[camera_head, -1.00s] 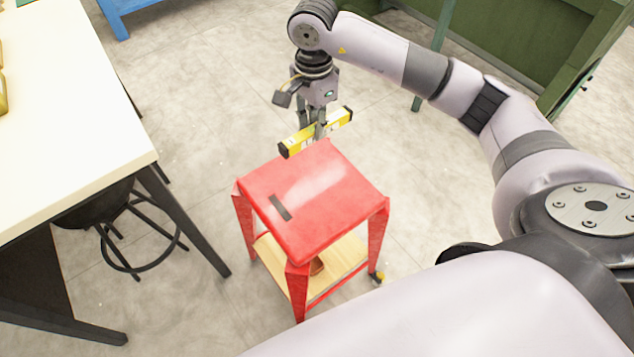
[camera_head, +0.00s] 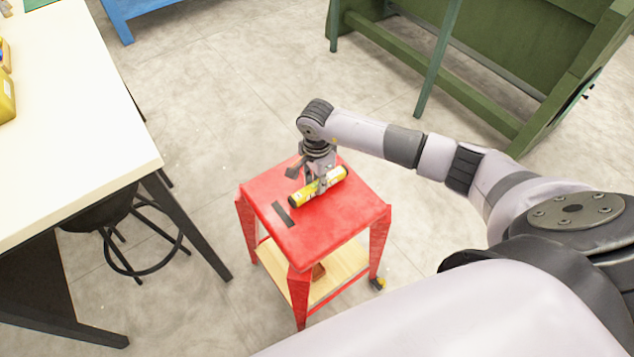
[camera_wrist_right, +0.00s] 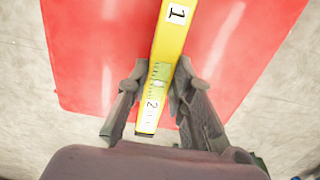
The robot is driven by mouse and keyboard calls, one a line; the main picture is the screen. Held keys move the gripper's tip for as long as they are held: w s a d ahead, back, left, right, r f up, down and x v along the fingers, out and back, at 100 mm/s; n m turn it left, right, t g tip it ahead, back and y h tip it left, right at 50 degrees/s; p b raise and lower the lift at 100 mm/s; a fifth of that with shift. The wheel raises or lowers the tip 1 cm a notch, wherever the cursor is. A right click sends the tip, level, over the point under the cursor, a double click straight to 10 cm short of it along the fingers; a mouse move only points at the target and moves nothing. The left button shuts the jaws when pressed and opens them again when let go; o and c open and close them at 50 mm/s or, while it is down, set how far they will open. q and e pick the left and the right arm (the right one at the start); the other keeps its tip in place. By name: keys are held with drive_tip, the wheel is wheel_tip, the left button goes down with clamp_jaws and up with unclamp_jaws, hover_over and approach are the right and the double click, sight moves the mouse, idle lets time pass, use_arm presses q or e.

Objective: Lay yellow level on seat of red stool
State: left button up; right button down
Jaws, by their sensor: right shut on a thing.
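The yellow level (camera_head: 331,184) is at the seat of the red stool (camera_head: 330,222) in the head view, toward the seat's far side. My right gripper (camera_head: 318,187) points down and is shut on the level near its middle. In the right wrist view the yellow level (camera_wrist_right: 172,50) runs between the two fingers of my right gripper (camera_wrist_right: 157,90), with the red seat (camera_wrist_right: 90,60) beneath it. Whether the level touches the seat or hangs just above it I cannot tell. My left gripper is not in view.
A white-topped table (camera_head: 75,110) stands to the left, with a dark round stool (camera_head: 130,240) under it. A green bench frame (camera_head: 480,60) stands at the back right. The red stool has a dark slot (camera_head: 283,214) in its seat and a wooden lower shelf (camera_head: 335,272).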

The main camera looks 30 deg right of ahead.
drive_tip(key=shift+f, duration=0.65)
drive_tip(key=c, duration=1.4)
unclamp_jaws()
wheel_tip(320, 180, up, 12)
drive_tip(key=shift+r+b, duration=0.1)
drive_tip(key=shift+b, duration=0.5)
